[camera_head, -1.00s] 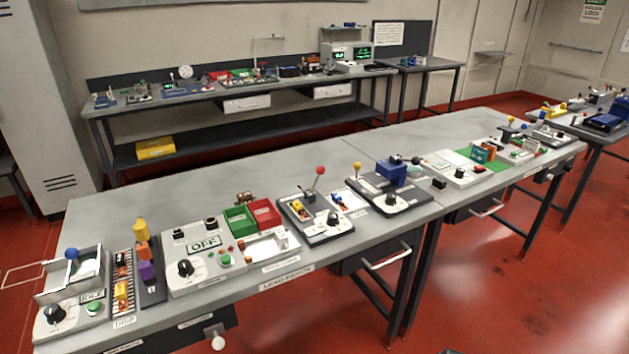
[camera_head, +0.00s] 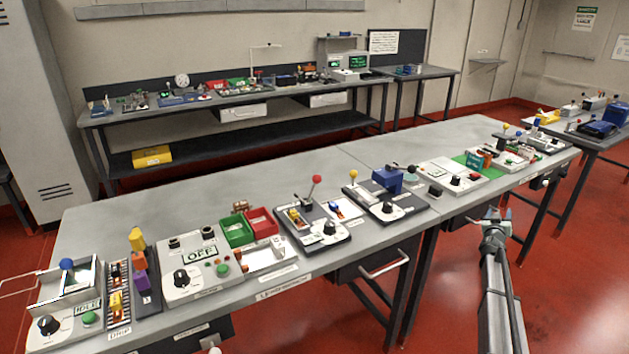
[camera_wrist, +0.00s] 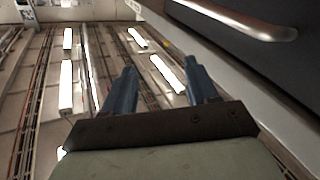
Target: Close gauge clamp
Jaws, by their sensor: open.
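I cannot tell for certain which device is the gauge clamp. On the front bench, a dark station with a red-knobbed lever (camera_head: 315,190) stands left of a dark station with a yellow-knobbed lever (camera_head: 354,177) and a blue block (camera_head: 388,180). Both levers stand up. A round white dial (camera_head: 182,80) stands on the back bench. My gripper (camera_head: 492,213) is at the front edge of the front bench's right half, apart from the stations. In the wrist view, its two blue fingers (camera_wrist: 161,85) are spread with nothing between them.
The front bench (camera_head: 120,206) carries a row of stations along its near side; its far strip is bare. A drawer handle (camera_head: 384,265) sticks out below its edge. In the wrist view, a handle (camera_wrist: 240,20) runs close by at upper right, with ceiling lights (camera_wrist: 167,74) beyond.

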